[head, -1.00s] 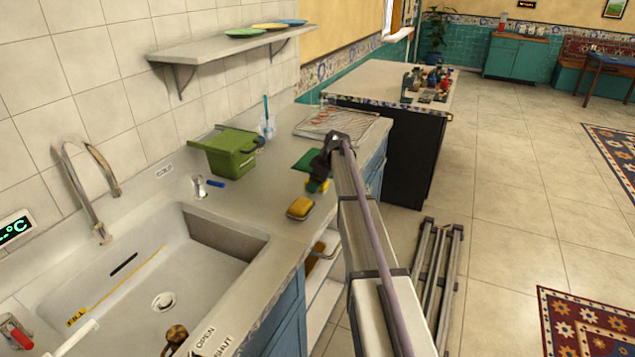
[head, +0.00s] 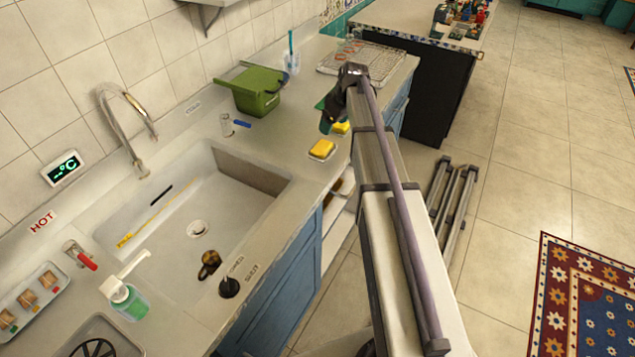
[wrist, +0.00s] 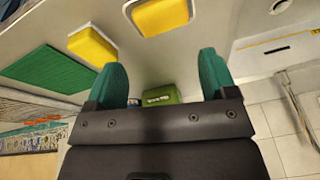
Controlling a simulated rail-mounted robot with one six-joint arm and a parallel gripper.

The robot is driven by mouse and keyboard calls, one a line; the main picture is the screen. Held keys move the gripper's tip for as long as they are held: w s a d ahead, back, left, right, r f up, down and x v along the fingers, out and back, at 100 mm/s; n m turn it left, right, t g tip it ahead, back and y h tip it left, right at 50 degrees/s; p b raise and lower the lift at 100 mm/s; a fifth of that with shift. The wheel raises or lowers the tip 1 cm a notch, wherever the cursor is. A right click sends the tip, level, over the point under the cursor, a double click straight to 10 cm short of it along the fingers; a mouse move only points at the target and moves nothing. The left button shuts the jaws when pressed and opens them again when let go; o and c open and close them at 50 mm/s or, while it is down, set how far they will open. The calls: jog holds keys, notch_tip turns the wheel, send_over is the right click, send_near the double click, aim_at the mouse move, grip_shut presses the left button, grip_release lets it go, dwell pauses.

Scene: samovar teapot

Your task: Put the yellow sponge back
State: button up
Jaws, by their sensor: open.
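A yellow sponge (head: 321,149) sits on a pale-rimmed holder on the counter, right of the sink. It also shows at the top of the wrist view (wrist: 160,15). A second yellow block, sponge-like (wrist: 92,47), lies beside it in the wrist view, next to a flat green pad (wrist: 48,80). In the head view this second block (head: 341,127) is partly hidden by my gripper. My gripper (wrist: 163,80) is open and empty, with two teal fingertips apart. In the head view my gripper (head: 332,112) hangs over the counter beyond the holder, its jaws partly hidden.
The sink (head: 190,215) is at left, with a tap (head: 125,130). A green bin (head: 252,92), a cup with a blue stick (head: 291,62) and a wire rack (head: 362,62) stand along the counter. The counter's front edge is close to my arm.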

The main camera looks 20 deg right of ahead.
jog(key=s+a+m, duration=0.2)
jog(key=s+a, duration=0.3)
jog(key=s, duration=0.4)
jog(key=s+a+m+g+h, duration=0.1)
jog(key=s+a+m, duration=0.1)
jog(key=s+a, duration=0.4)
jog(key=s+a+m+g+h, duration=0.1)
jog(key=s+a, duration=0.5)
jog(key=s, duration=0.6)
jog(key=shift+s+a+f+m, duration=0.15)
jog(key=shift+s+f+m, duration=0.15)
jog(key=shift+m, duration=0.2)
